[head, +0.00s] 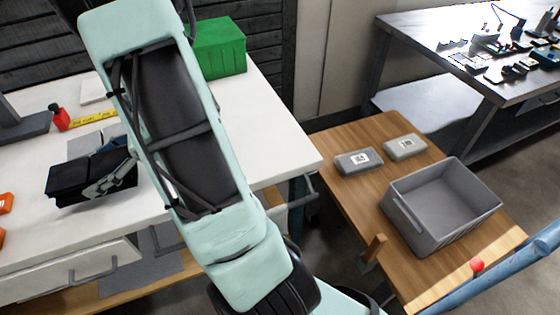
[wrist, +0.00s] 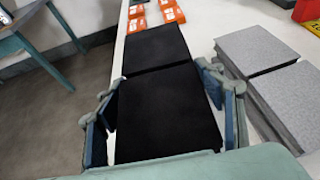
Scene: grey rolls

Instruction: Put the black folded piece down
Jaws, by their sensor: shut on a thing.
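The black folded piece (head: 88,176) is in my gripper (head: 118,170), over the front edge of the white table in the head view. In the wrist view, the black piece (wrist: 158,100) lies between the two fingers of my gripper (wrist: 165,105), which are shut on it. It shows two flat panels with a crease across. The far panel reaches toward the orange items. Whether the piece touches the table cannot be told.
Grey folded pieces (wrist: 270,75) lie right of the gripper. Several orange items (wrist: 155,12) lie beyond. The white table (head: 270,130) holds a green box (head: 215,48) and a yellow-red tape (head: 90,120). A grey bin (head: 440,205) stands on a wooden table.

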